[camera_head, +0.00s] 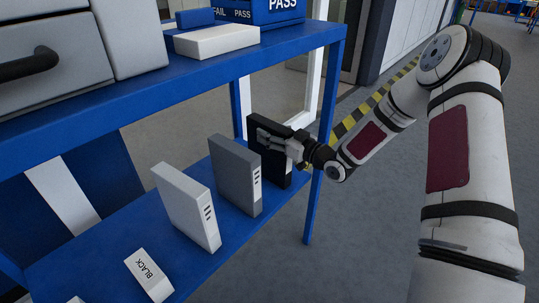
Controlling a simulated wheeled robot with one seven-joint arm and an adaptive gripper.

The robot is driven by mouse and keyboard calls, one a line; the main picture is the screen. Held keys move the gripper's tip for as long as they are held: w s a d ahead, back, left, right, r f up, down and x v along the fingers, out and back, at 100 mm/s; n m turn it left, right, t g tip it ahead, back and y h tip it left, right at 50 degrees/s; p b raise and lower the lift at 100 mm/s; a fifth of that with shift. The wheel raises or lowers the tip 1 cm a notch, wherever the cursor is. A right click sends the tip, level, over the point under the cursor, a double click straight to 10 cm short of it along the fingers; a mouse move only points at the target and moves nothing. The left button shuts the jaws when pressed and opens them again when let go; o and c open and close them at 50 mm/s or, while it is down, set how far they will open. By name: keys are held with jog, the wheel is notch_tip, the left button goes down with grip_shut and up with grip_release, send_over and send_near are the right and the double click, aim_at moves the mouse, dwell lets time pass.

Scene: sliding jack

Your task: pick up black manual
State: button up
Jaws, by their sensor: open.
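The black manual (268,166) stands upright on the blue lower shelf (110,245), at the right end of a row of upright manuals. My gripper (262,138) reaches in from the right at the upper part of the black manual. Its fingers are open and overlap the manual in this view. I cannot tell whether they touch it or whether a finger is hidden behind it. The gripper and fingers cover part of the manual's upper face and edge.
A grey manual (236,172) stands just left of the black one, and a white manual (185,203) further left. A small white block marked BLACK (149,274) lies at the shelf front. The blue upper shelf (190,88) and a blue post (314,205) are close by.

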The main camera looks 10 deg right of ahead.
grip_shut()
jog(key=shift+r, duration=0.1)
